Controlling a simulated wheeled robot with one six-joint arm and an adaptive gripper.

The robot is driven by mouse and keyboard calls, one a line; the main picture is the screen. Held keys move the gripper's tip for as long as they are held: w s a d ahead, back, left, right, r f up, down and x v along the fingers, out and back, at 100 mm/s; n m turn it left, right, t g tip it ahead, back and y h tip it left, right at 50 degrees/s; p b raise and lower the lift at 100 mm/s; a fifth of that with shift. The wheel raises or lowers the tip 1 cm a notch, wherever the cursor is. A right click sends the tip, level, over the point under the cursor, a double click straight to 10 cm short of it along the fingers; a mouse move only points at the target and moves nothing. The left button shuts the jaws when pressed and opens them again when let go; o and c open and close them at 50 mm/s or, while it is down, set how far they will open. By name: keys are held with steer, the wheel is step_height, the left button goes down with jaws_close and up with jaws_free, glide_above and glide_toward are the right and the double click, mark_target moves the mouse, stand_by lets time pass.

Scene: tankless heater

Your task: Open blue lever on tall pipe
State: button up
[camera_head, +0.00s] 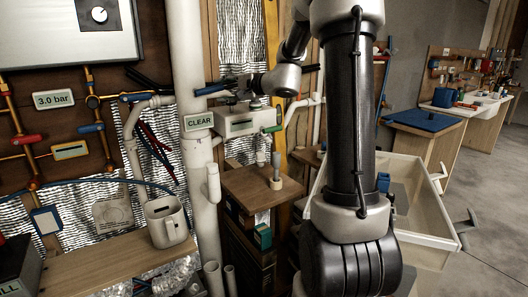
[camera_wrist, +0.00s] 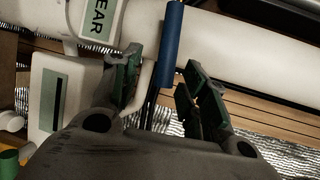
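The tall white pipe (camera_head: 189,60) stands upright left of centre in the head view, with a CLEAR label (camera_head: 198,121) on it. The blue lever (camera_head: 212,88) sticks out to the right from this pipe. In the wrist view the blue lever (camera_wrist: 171,42) lies across the pipe (camera_wrist: 235,50), its near end between my fingertips. My gripper (camera_head: 236,86) is at the lever's right end; in the wrist view my gripper (camera_wrist: 162,62) is open, with a finger on each side of the lever. Gaps show beside the lever; contact cannot be told.
A grey-white box (camera_head: 236,120) with a green-handled valve sits just below my gripper. A wooden stand (camera_head: 262,187) is below it. A heater (camera_head: 65,30) and a board with red and blue levers are on the left. A white bin (camera_head: 425,215) stands at right.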

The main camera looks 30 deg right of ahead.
steer(key=s+f+n+g, duration=0.3)
steer(key=s+f+g, duration=0.2)
steer(key=s, duration=0.8)
steer(key=s+a+f+n+g+h, duration=0.1)
steer(key=s+f+n+g, duration=0.2)
steer(key=s, duration=1)
step_height(320, 180, down, 5)
steer(key=shift+s+a+r+g+h, duration=0.2)
steer(key=shift+s+g+h, duration=0.1)
steer(key=shift+g, duration=0.8)
